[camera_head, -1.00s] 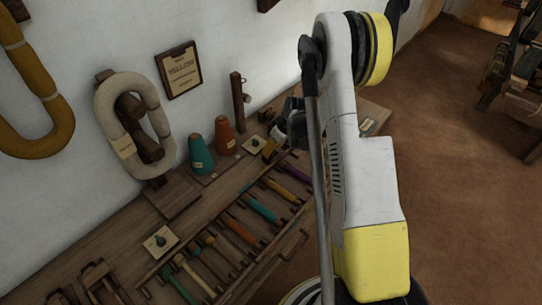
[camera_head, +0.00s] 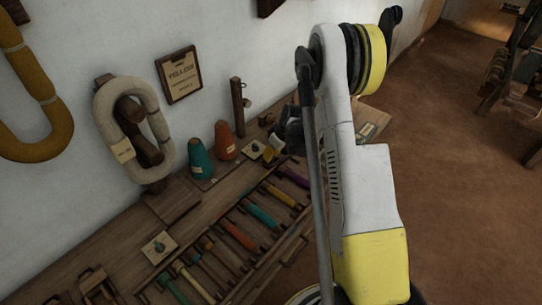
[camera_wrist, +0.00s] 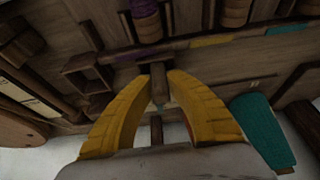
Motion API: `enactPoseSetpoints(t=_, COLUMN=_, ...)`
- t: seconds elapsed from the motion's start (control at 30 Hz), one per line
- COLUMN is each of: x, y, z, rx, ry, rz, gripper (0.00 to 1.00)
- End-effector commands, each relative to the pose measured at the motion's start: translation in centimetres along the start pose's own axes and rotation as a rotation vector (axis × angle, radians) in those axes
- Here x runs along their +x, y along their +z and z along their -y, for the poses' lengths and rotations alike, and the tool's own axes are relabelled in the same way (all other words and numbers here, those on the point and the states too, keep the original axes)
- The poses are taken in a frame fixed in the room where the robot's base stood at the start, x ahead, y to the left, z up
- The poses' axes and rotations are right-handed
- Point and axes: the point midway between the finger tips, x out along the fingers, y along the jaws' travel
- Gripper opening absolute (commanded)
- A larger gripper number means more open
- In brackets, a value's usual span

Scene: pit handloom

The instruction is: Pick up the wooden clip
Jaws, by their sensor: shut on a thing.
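My gripper (camera_wrist: 158,84) shows in the wrist view as two yellow ribbed fingers closed in from both sides. A narrow brown wooden piece, which looks like the wooden clip (camera_wrist: 158,90), sits between the fingertips, and a darker part of it seems to run back between the fingers. In the head view my gripper (camera_head: 272,150) is small, low over the far end of the bench, and partly hidden by my arm. The clip cannot be made out there. I cannot tell whether it is clear of the bench top.
A teal cone (camera_head: 200,158) and an orange cone (camera_head: 225,142) stand left of my gripper. A rack of coloured bobbins (camera_head: 262,216) runs along the bench front. An upright wooden post (camera_head: 238,102) stands by the wall. Open floor (camera_head: 450,180) lies right.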

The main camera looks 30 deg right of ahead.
Motion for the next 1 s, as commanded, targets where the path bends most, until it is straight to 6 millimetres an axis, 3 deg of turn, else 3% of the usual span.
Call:
enactPoseSetpoints(t=0.23, x=-3.8, y=-1.6, z=0.0, rx=0.000, ry=0.000, rz=0.000, gripper=0.01)
enactPoseSetpoints(t=0.6, x=-11.1, y=3.4, z=-4.1, rx=0.004, ry=0.001, rz=0.000, gripper=0.01)
enactPoseSetpoints(t=0.8, x=-13.2, y=5.0, z=-5.3, rx=0.002, ry=0.001, rz=0.000, gripper=0.01)
enactPoseSetpoints(t=1.0, x=-13.7, y=5.4, z=-5.6, rx=0.000, ry=0.000, rz=-0.001, gripper=0.01)
